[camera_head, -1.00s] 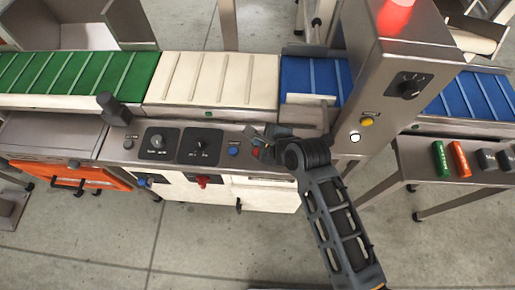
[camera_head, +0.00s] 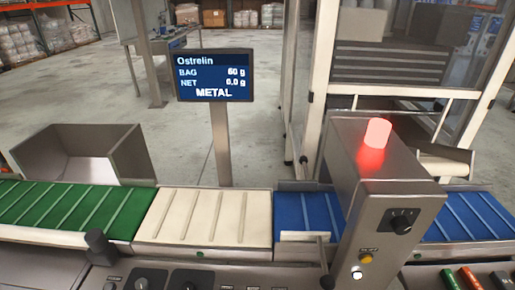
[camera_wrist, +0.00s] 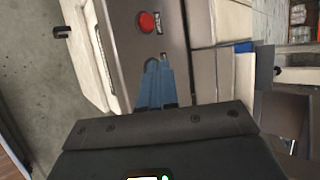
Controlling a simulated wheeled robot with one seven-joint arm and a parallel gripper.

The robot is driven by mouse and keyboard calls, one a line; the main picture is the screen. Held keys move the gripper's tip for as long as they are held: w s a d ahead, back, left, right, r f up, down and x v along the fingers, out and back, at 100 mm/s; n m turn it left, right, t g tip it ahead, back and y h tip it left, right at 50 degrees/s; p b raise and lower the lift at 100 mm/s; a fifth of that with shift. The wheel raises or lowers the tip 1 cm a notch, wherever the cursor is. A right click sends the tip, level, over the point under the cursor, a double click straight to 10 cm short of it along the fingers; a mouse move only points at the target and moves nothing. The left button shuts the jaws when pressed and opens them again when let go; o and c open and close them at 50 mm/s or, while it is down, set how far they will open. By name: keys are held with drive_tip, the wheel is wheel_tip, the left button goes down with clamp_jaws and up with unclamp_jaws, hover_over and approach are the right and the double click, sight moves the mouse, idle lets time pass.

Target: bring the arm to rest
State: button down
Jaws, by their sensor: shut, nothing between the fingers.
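My gripper (camera_wrist: 155,84) shows in the wrist view with its bluish-grey fingers together and nothing between them. It points toward the metal front panel (camera_wrist: 125,45) of the weigher, near a red button (camera_wrist: 149,22). I cannot tell how far the fingertips are from the panel. In the head view my arm and gripper are out of frame, below the lower edge.
The screen (camera_head: 214,75) reads METAL, net 0.0 g. Green (camera_head: 70,210), white (camera_head: 203,218) and blue (camera_head: 308,212) belts run across. A detector housing (camera_head: 372,185) carries a lit red lamp (camera_head: 377,133). A metal bin (camera_head: 85,155) stands behind the green belt.

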drive_tip(key=s+d+r+n+t+h, duration=0.1)
drive_tip(key=s+d+r+n+t, duration=0.2)
drive_tip(key=s+d, duration=0.45)
drive_tip(key=s+d+r+n+h, duration=0.2)
drive_tip(key=s+d+n, duration=0.3)
drive_tip(key=s, duration=0.5)
drive_tip(key=s+d+r+n+t+h+b, duration=0.1)
drive_tip(key=s+d+r+n+t, duration=0.1)
drive_tip(key=s+r+n, duration=0.6)
drive_tip(key=s+r+t, duration=0.1)
drive_tip(key=s+r, duration=0.4)
drive_tip(key=r, duration=0.4)
drive_tip(key=shift+s+d+r+h, duration=0.35)
drive_tip(key=shift+r+h, duration=0.05)
